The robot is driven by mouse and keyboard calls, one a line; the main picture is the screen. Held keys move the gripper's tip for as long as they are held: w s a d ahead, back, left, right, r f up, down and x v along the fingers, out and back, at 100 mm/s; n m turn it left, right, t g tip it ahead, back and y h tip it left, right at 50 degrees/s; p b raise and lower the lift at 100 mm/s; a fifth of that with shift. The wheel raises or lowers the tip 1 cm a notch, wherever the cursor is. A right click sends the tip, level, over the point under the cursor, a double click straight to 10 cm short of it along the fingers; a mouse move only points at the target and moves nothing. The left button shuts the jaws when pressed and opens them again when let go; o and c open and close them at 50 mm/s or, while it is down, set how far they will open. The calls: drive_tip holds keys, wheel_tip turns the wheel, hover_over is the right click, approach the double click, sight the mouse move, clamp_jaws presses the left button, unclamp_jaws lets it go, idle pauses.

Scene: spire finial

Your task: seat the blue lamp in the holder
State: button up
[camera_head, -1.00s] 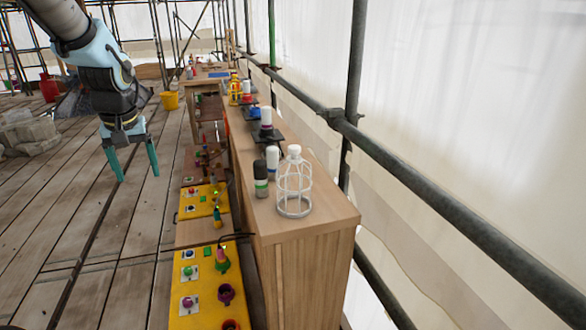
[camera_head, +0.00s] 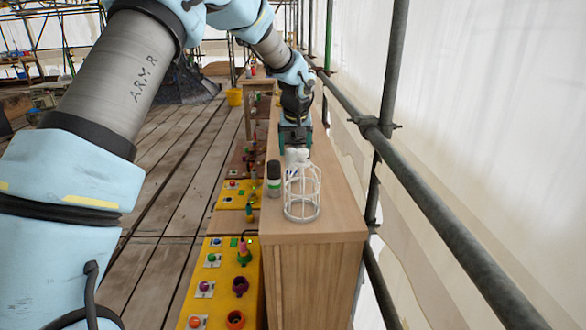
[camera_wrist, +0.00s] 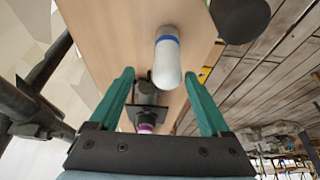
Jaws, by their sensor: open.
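A white bottle-shaped lamp with a blue band, which I take as the blue lamp (camera_wrist: 168,65), stands on the wooden bench top. In the head view it is mostly hidden behind the white wire cage, near my gripper (camera_head: 295,140). My gripper is open, with green fingers; in the wrist view (camera_wrist: 158,76) the fingertips lie on either side of the lamp's near end, with gaps showing. Nothing is gripped. A dark square base with a grey cylinder (camera_wrist: 147,92) shows beyond, between the fingers; I cannot tell if it is the holder. A purple-tipped thing (camera_wrist: 146,128) is near it.
The wire cage (camera_head: 302,198) stands at the bench's near end. Yellow panels with knobs (camera_head: 222,285) sit lower left. Scaffold poles (camera_head: 430,195) run along the right.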

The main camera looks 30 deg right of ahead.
sight(291, 159)
drive_tip(key=shift+w+f+p, duration=0.3)
drive_tip(key=shift+f+p, duration=0.05)
drive_tip(key=shift+f, duration=0.15)
drive_tip(key=shift+a+p+x, duration=0.15)
drive_tip(key=shift+p+x, duration=0.25)
drive_tip(key=shift+x, duration=0.7)
drive_tip(key=shift+a+p+x, duration=0.2)
drive_tip(key=shift+p+x, duration=0.15)
drive_tip(key=shift+x, duration=0.7)
drive_tip(key=shift+w, duration=0.15)
clamp_jaws()
